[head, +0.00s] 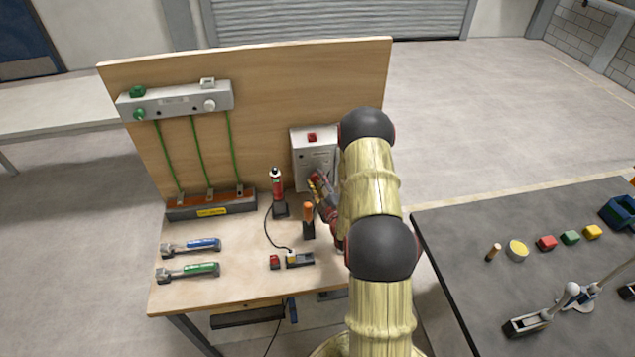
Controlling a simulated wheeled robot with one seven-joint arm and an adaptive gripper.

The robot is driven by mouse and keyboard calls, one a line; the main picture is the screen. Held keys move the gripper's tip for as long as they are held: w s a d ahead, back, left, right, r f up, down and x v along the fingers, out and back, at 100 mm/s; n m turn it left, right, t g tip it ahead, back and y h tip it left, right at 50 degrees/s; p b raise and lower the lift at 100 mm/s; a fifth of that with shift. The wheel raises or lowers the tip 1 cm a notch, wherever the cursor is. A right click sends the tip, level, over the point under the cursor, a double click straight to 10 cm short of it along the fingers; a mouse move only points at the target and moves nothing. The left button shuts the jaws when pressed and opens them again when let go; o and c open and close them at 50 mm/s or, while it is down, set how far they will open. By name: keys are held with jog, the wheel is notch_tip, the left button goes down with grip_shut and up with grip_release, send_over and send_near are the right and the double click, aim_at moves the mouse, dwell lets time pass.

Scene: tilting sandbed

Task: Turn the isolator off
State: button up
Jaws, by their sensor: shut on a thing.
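The isolator looks to be the pale grey box (306,152) fixed to the right part of the wooden board, with a small red part on its top. My arm reaches over the bench from the right, and my gripper (316,182) is at the lower front of this box. The gripper is shut at a small red and yellow part there, which looks like the isolator's handle. The gripper and wrist hide most of this handle, so I cannot tell which way it points. The box's right side is behind my arm.
A cabled meter (299,260) and blue and green tools lie on the wooden bench (235,265). A dark table (470,240) with small blocks stands at right.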

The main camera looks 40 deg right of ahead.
jog(key=o, duration=1.1)
jog(key=shift+o, duration=0.2)
jog(key=v, duration=1.2)
jog(key=shift+a, duration=0.1)
